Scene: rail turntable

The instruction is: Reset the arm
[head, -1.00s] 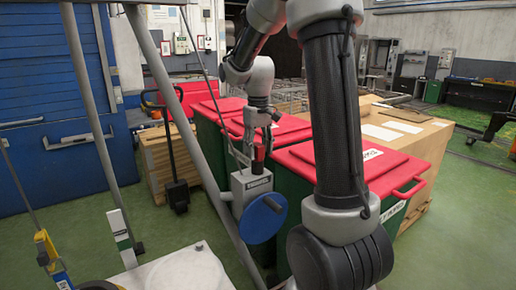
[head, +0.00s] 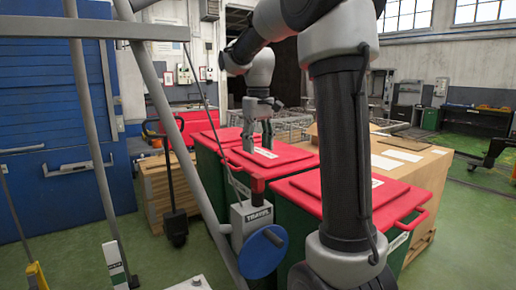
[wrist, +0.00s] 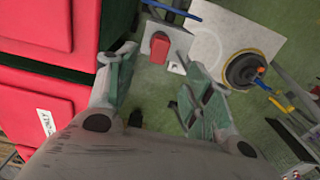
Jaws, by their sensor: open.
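My gripper (head: 258,138) is open and empty, with its fingers pointing down, above the grey control box (head: 250,215). The box has a red knob (head: 257,186) on top and a blue disc (head: 263,250) on its front. In the wrist view the open fingers of my gripper (wrist: 160,68) spread on both sides, and the red knob (wrist: 159,47) shows between and beyond them, apart from both.
Green bins with red lids (head: 335,185) stand close on the right, and a wooden crate (head: 165,185) stands behind. A slanted grey pole (head: 180,140) runs near the box on the left. Green floor (head: 465,225) is clear at the right.

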